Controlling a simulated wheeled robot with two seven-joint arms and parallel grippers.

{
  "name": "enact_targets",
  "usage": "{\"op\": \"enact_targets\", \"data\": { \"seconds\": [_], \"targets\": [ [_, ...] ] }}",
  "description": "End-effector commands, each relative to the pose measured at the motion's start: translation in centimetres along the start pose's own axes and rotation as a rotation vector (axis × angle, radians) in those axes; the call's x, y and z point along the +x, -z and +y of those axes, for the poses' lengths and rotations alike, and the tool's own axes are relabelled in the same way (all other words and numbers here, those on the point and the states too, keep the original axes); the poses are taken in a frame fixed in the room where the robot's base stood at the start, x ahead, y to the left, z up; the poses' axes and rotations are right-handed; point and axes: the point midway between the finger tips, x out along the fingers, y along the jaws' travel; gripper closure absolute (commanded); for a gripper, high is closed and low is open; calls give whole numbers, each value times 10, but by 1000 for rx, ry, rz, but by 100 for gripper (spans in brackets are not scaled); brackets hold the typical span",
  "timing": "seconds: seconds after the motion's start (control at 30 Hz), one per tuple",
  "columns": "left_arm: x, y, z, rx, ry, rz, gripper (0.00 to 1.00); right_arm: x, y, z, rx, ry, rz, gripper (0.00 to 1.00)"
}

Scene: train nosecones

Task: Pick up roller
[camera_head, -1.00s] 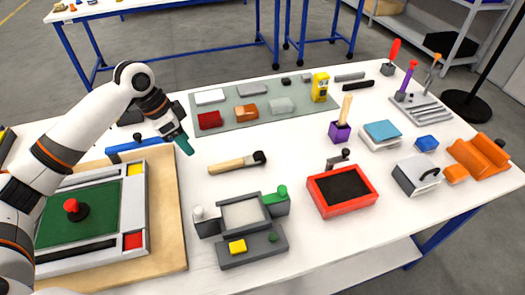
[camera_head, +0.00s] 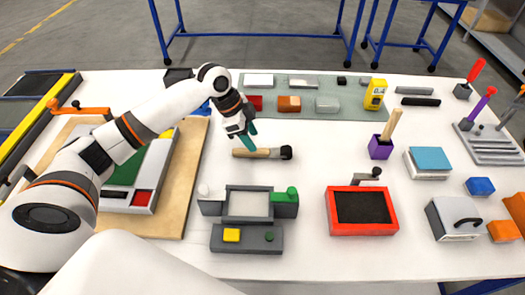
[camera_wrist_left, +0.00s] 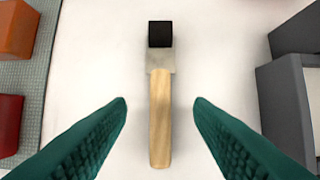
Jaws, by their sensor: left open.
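The roller (camera_head: 262,153) lies on the white table, with a light wooden handle on the left and a black head on the right. In the left wrist view the roller (camera_wrist_left: 161,105) runs upright down the middle, black head at the top, a pale metal collar, then the handle. My left gripper (camera_head: 251,140) is over the handle. Its two green fingers (camera_wrist_left: 160,103) are spread on either side of the handle, apart from it, with nothing between them gripped. My right gripper is not in view.
A grey station (camera_head: 246,240) with a yellow button stands in front of the roller, and a red-framed tray (camera_head: 361,231) to its right. A grey-green mat (camera_head: 345,103) with blocks lies behind. White table is clear around the roller.

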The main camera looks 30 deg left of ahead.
Motion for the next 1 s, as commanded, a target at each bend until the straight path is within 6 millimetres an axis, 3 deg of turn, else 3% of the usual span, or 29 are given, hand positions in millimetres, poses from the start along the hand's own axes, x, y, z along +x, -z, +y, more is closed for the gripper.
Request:
{"op": "enact_targets", "data": {
  "seconds": [0.33,0.63,0.93,1.0],
  "targets": [
    [45,-2,-1,-1,2,0,53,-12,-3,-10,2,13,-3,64],
    [52,0,0,0,0,2,53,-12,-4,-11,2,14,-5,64],
    [52,-1,0,0,0,2,100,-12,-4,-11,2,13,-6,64],
    [52,-1,0,0,0,2,100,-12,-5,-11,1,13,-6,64]
  ]
}}
